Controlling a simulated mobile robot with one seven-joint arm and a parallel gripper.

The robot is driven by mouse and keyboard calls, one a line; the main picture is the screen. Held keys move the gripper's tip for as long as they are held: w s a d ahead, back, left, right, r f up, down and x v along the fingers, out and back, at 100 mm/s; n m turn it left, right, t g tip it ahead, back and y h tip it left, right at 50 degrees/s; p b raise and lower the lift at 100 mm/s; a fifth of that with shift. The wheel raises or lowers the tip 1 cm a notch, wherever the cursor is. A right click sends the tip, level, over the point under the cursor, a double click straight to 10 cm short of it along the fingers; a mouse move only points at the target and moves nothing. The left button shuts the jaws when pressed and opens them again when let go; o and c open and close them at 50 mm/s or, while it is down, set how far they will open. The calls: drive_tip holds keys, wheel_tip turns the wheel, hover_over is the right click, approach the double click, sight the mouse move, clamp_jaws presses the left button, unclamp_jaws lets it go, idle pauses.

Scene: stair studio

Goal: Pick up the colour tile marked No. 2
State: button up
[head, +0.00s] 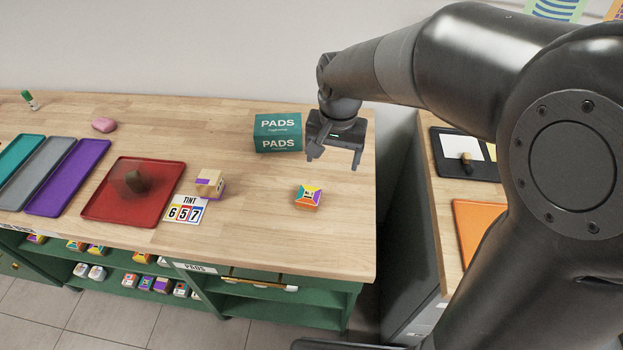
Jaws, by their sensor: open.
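A small block with a multicoloured top (309,193), in yellow, purple, teal and orange-red, sits alone on the wooden bench near its right end. A small pale mark is on its top, too small to read, so I cannot tell whether it is No. 2. A wooden block with purple and yellow parts (210,182) stands to its left, beside the card; no number on it is legible. My gripper (333,163) is open and empty, pointing down above the bench, behind and slightly right of the multicoloured block, apart from it.
A TINT card (186,209) reading 6 5 7 lies by a red tray (120,205) holding a dark lump. The bench (330,245) is clear around the multicoloured block; its right edge is close, with a gap beyond.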

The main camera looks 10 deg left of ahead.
drive_tip(key=g, duration=0.1)
hover_over(309, 195)
wheel_tip(309, 195, down, 5)
drive_tip(key=f, duration=0.6)
drive_tip(key=shift+w+a, duration=0.2)
drive_tip(key=shift+w, duration=0.1)
drive_tip(key=f, duration=0.5)
drive_tip(key=shift+s+d, duration=0.15)
drive_tip(key=shift+s, duration=0.1)
drive_tip(key=c, duration=1.1)
